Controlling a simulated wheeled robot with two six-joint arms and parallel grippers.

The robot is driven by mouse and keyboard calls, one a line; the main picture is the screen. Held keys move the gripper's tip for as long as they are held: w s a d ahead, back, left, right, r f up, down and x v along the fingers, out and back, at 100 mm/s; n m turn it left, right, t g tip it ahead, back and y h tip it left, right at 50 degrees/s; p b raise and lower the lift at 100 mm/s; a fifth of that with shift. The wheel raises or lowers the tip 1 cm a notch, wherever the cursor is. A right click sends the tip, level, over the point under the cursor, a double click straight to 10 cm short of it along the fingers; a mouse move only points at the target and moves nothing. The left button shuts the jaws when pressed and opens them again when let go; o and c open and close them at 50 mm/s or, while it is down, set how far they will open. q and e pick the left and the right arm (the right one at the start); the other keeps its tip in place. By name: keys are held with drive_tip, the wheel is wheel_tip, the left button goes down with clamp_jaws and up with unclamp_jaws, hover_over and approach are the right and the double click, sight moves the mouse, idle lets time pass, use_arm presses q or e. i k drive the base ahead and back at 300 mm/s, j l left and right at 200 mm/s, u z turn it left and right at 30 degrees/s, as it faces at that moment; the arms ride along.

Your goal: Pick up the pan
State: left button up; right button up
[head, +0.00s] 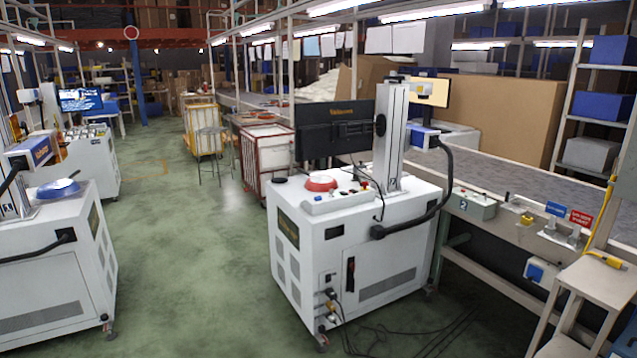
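I cannot make out a pan in the head view. A red round item (321,183) lies on top of the white machine cabinet (355,245) in the middle; it is too small to tell what it is. A blue round item (58,188) lies on the white cabinet (50,270) at the left, also unclear. Neither of my grippers shows in the view.
A long grey conveyor (520,195) runs along the right, with a large cardboard box (500,110) behind it. A stool (603,280) stands at the lower right. Cables (410,340) lie on the floor. The green floor (190,250) between the cabinets is clear.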

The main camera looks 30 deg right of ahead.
sight(320, 184)
drive_tip(key=i+l+z, duration=0.1)
drive_tip(key=i, duration=0.95)
drive_tip(key=i+l, duration=0.15)
drive_tip(key=i, duration=0.9)
drive_tip(key=i+u, duration=0.1)
drive_tip(key=i, duration=3.2)
drive_tip(key=i+z, duration=0.25)
drive_tip(key=i, duration=0.6)
drive_tip(key=i+j+z, duration=0.1)
drive_tip(key=i+z, duration=0.2)
drive_tip(key=i, duration=0.5)
drive_tip(key=i+z, duration=0.3)
drive_tip(key=z, duration=0.15)
drive_tip(key=i+z, duration=0.25)
drive_tip(key=z, duration=0.2)
drive_tip(key=i+j+z, duration=0.15)
drive_tip(key=i+z, duration=0.15)
drive_tip(key=z, duration=0.15)
drive_tip(key=i+j+z, duration=0.2)
drive_tip(key=z, duration=0.2)
drive_tip(key=i+z, duration=0.15)
drive_tip(key=z, duration=0.3)
drive_tip(key=i+j+z, duration=0.15)
drive_tip(key=z, duration=0.35)
drive_tip(key=i+j+z, duration=0.1)
drive_tip(key=z, duration=0.35)
drive_tip(key=i+j+z, duration=0.1)
drive_tip(key=j+z, duration=0.2)
drive_tip(key=z, duration=0.15)
